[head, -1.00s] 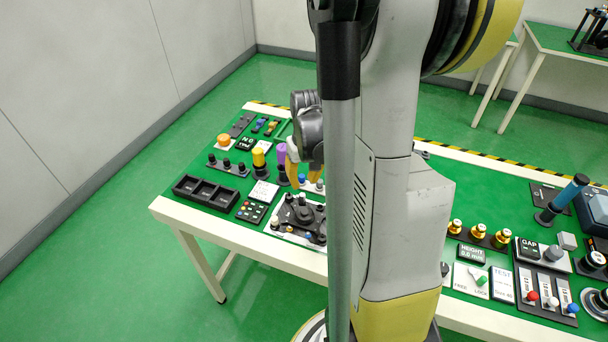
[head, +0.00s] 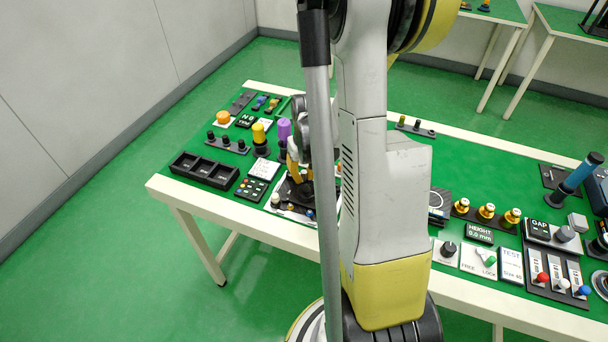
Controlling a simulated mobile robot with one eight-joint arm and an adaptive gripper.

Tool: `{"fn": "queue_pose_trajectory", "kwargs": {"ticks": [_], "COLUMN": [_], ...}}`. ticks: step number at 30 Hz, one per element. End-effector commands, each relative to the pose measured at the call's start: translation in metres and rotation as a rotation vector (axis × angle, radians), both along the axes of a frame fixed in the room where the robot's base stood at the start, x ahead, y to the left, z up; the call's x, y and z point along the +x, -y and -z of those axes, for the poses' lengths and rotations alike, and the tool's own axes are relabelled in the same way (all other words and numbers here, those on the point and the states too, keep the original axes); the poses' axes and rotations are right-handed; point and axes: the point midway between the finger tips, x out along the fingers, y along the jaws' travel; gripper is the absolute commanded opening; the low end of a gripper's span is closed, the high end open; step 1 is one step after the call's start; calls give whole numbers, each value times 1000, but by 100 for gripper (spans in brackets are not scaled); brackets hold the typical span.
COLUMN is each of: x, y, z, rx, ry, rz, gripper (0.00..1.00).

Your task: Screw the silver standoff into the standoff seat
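My gripper (head: 299,170), with orange-yellow fingers, points down over a black fixture on a pale plate (head: 284,207) at the table's left-middle part. The fingertips are small and partly overlapped by the fixture, so whether they are open or shut, or hold anything, cannot be told. I cannot pick out the silver standoff or its seat for certain. Small pale knobs or posts (head: 275,199) stand on the plate around the fixture. My arm column hides the plate's right side.
A black three-compartment tray (head: 204,170) lies left of the fixture. A yellow-topped post (head: 259,139) and a purple cylinder (head: 284,129) stand behind it. A panel with coloured buttons (head: 251,189) is close to its left. Gold-coloured pieces (head: 487,211) and switches are farther right.

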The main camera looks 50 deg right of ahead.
Motion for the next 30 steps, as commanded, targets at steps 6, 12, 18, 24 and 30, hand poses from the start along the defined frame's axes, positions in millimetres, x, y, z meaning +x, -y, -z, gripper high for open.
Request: {"fn": "queue_pose_trajectory", "kwargs": {"ticks": [6,12,18,24,30], "x": [0,0,0,0,0], "y": [0,-1,0,0,0], "z": [0,1,1,1,0], "rx": [0,0,0,0,0], "ry": [0,0,0,0,0], "rz": [0,113,343,404,402], "gripper": [0,0,0,0,0]}}
